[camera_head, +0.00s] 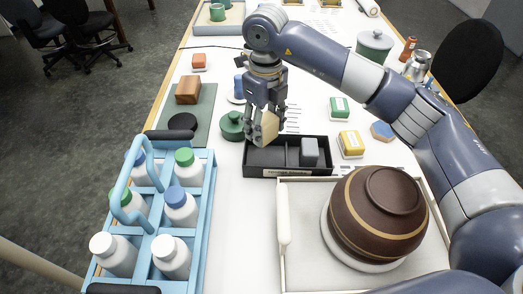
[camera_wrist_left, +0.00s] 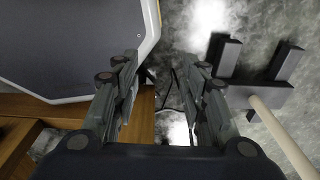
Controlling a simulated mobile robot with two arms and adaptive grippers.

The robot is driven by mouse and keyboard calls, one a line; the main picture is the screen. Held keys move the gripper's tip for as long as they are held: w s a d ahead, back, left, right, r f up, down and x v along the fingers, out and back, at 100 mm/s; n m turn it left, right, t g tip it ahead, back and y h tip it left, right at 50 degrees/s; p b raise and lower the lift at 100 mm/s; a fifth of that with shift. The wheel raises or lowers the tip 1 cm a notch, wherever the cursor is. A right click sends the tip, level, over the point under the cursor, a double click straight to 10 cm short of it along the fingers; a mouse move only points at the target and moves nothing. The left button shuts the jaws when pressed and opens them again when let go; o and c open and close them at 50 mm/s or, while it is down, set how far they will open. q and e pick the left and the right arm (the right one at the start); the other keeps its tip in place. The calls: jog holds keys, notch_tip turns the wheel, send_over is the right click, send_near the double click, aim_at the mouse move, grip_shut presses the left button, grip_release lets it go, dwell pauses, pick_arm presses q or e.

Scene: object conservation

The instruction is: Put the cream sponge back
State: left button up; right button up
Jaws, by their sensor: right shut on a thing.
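The cream sponge (camera_head: 270,124) is held in my right gripper (camera_head: 264,130), which points down and is shut on it. It is tilted, above the left part of a black divided tray (camera_head: 262,171). A grey block (camera_head: 309,152) sits in the tray's right compartment. The compartment below the cream sponge looks empty, though the gripper partly hides it. My left gripper (camera_wrist_left: 160,85) shows only in the left wrist view, with its fingers apart and nothing between them.
A green lidded pot (camera_head: 231,126) stands close left of the right gripper. A blue bottle carrier (camera_head: 205,225) is at front left. A brown bowl (camera_head: 372,225) fills the front right tray. Green (camera_head: 340,107) and yellow (camera_head: 351,143) blocks lie right of the black tray.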

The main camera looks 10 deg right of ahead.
aim_at(267, 138)
jog(key=f, duration=0.2)
jog(key=f+p, duration=0.1)
jog(key=shift+s+d+f, duration=0.2)
jog(key=shift+s+f, duration=0.1)
jog(key=shift+f, duration=0.4)
notch_tip(267, 138, down, 3)
jog(key=shift+w+a+f+p, duration=0.1)
jog(key=shift+p, duration=0.65)
jog(key=shift+f, duration=0.2)
pick_arm(q)
jog(key=r, duration=0.3)
jog(key=shift+w+d, duration=0.25)
jog(key=shift+d, duration=0.1)
pick_arm(e)
jog(key=shift+f, duration=0.15)
jog(key=shift+f+b, duration=0.15)
jog(key=shift+b, duration=0.2)
jog(key=o, duration=0.7)
pick_arm(q)
jog(key=shift+s+a+f, duration=0.1)
jog(key=shift+s+f, duration=0.05)
